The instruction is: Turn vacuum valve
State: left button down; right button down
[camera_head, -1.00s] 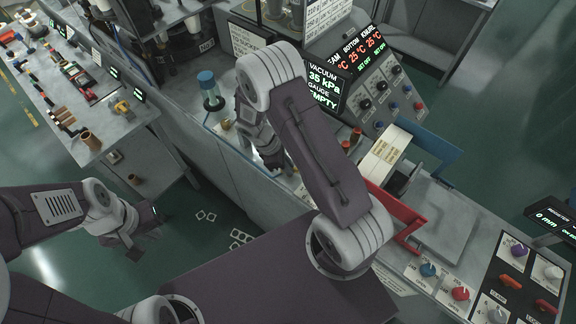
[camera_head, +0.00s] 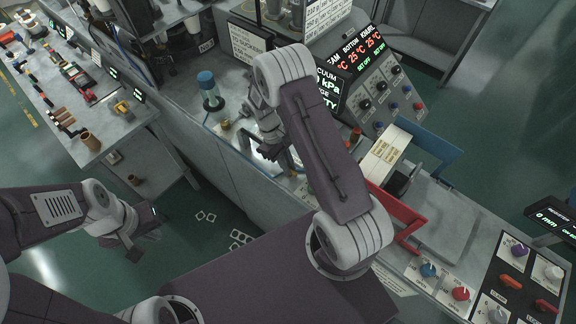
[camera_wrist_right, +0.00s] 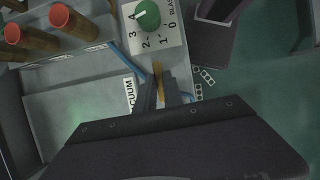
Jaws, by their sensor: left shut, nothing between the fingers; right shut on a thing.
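In the right wrist view my right gripper (camera_wrist_right: 161,98) is shut on a slim yellow lever (camera_wrist_right: 158,72), which I take for the vacuum valve's handle. A white label reading VACUUM (camera_wrist_right: 130,94) lies just left of the fingers. The fingers hide the lower part of the lever. In the head view my right gripper (camera_head: 273,150) is low over the machine's deck, and the valve cannot be made out there. My left gripper (camera_head: 135,248) is shut and empty, hanging over the floor at the left.
A green knob (camera_wrist_right: 147,15) on a numbered BLAST plate is close above the lever. Red-brown cylinders (camera_wrist_right: 70,20) stand at its upper left. A blue-capped bottle (camera_head: 208,88) stands left of my right arm. The vacuum display (camera_head: 329,88) is partly hidden by my arm.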

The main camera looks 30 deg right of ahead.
jog(key=shift+w+m, duration=0.1)
jog(key=shift+m, duration=0.2)
jog(key=c, duration=1.5)
grip_release()
jog(key=shift+o, duration=0.2)
jog(key=shift+w+r+b, duration=0.25)
jog(key=shift+r+b, duration=0.05)
jog(key=shift+r, duration=0.1)
jog(key=b+v, duration=0.2)
jog(key=v, duration=0.6)
jog(key=shift+r, duration=0.1)
